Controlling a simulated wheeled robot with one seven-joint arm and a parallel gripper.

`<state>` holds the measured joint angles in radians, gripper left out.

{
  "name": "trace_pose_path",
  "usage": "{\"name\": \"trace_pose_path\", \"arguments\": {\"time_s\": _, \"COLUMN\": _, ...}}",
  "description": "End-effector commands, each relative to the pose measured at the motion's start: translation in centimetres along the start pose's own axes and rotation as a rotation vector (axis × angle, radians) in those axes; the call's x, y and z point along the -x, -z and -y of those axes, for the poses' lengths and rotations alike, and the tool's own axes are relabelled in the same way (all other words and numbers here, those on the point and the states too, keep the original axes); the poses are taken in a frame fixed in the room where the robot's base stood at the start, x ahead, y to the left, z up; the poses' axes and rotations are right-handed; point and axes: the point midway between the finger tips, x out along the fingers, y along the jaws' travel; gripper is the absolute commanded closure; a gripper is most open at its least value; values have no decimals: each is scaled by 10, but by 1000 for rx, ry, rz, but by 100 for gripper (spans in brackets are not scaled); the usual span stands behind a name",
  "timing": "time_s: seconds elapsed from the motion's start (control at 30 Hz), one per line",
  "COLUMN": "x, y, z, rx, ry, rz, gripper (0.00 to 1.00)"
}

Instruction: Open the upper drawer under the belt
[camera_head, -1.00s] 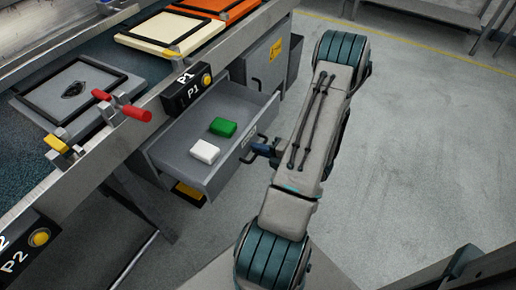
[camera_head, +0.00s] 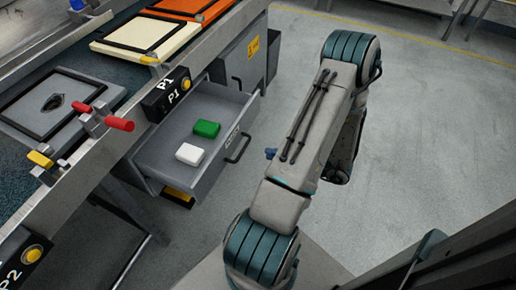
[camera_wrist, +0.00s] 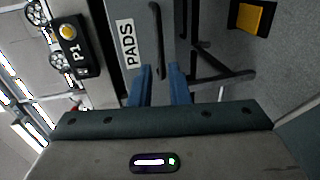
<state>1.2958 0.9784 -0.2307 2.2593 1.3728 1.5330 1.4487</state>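The upper drawer (camera_head: 165,165) stands pulled out under the belt, its grey tray showing. A green block (camera_head: 206,128) and a white block (camera_head: 189,153) lie in it. Its black bar handle (camera_head: 238,148) is on the drawer front. In the wrist view the front carries a PADS label (camera_wrist: 127,43) beside the dark handle (camera_wrist: 158,38). My gripper (camera_wrist: 161,80) has two blue fingers spread apart with nothing between them, facing the handle and clear of it. In the head view only a small blue part of it shows right of the handle; my arm hides the rest.
The belt (camera_head: 75,70) carries a black-framed grey tray, a cream tray (camera_head: 148,38) and an orange tray (camera_head: 195,8). A red-handled clamp (camera_head: 105,120) and the P1 button box (camera_head: 170,95) stick out by the rail above the drawer.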

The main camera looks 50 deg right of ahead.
Motion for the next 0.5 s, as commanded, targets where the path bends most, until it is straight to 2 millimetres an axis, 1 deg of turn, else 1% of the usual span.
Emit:
{"name": "trace_pose_path", "arguments": {"time_s": 0.03, "x": 9, "y": 0, "z": -1, "rx": -1, "ry": 1, "rz": 3, "gripper": 84}}
{"name": "trace_pose_path", "arguments": {"time_s": 0.1, "x": 17, "y": 0, "z": -1, "rx": 0, "ry": 0, "rz": 2, "gripper": 84}}
{"name": "trace_pose_path", "arguments": {"time_s": 0.2, "x": 24, "y": 0, "z": 0, "rx": 0, "ry": 0, "rz": 0, "gripper": 84}}
{"name": "trace_pose_path", "arguments": {"time_s": 0.3, "x": 28, "y": 0, "z": 0, "rx": 0, "ry": 0, "rz": 0, "gripper": 84}}
{"name": "trace_pose_path", "arguments": {"time_s": 0.5, "x": 28, "y": 0, "z": 0, "rx": 0, "ry": 0, "rz": 0, "gripper": 84}}
